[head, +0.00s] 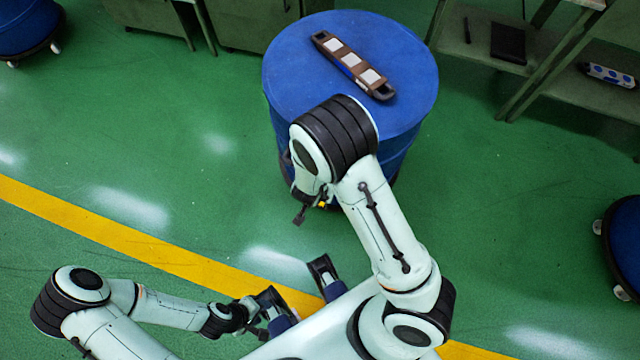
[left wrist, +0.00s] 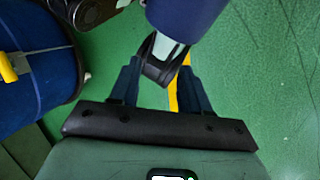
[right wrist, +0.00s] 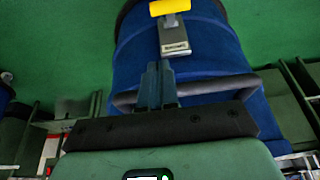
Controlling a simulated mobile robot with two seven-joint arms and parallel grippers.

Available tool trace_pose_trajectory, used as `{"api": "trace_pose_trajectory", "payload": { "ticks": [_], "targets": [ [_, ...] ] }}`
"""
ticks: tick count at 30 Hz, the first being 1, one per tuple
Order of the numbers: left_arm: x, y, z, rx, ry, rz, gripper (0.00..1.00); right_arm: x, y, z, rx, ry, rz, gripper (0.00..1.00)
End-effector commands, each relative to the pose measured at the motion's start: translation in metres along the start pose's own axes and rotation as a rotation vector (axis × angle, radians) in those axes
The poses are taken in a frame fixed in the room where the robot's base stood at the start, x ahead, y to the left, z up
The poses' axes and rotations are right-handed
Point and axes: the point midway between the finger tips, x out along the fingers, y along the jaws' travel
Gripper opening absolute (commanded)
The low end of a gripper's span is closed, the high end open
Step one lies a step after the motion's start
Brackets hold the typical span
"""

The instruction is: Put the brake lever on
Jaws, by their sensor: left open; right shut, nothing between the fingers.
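The brake lever, a grey plate (right wrist: 174,36) with a yellow roller-shaped end (right wrist: 170,8), sits on the side of a blue drum (right wrist: 190,65) in the right wrist view. In the head view a small yellow patch (head: 322,204) shows beside the drum's near side, mostly hidden by my right arm. My right gripper (right wrist: 158,66) is shut and empty, its fingertips just below the plate in the picture; whether they touch it is unclear. In the head view it (head: 301,216) is partly hidden. My left gripper (left wrist: 160,66) is open and empty, low and left of the drum in the head view (head: 258,316).
A brown bar with white pads (head: 352,64) lies on the drum's top. A dark curved bar (right wrist: 205,87) crosses the drum behind my right fingers. Shelving (head: 500,60) stands at the back right, another blue drum (head: 628,245) at the right edge. Green floor is clear at left.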

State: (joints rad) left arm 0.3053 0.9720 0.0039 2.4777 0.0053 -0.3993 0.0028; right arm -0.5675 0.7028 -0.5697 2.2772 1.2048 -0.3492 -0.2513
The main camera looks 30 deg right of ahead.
Motion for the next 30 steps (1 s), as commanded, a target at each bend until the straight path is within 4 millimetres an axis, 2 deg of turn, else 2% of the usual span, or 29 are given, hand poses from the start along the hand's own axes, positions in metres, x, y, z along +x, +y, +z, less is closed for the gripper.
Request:
{"api": "trace_pose_trajectory", "payload": {
  "ticks": [5, 18, 24, 30],
  "targets": [
    [0.007, -0.002, -0.004, 0.0, 0.01, 0.001, 0.46, 0.015, 0.001, 0.001, 0.0, 0.0, 0.002, 0.0],
    [0.045, -0.007, -0.03, 0.005, 0.076, 0.014, 0.46, 0.108, 0.001, 0.002, -0.001, -0.002, 0.003, 0.0],
    [0.055, -0.013, -0.059, -0.001, 0.152, 0.012, 0.46, 0.123, 0.001, 0.022, -0.002, -0.003, 0.002, 0.0],
    [0.058, -0.014, -0.069, -0.004, 0.179, 0.01, 0.46, 0.129, 0.001, 0.028, -0.001, 0.0, 0.001, 0.0]
  ]
}}
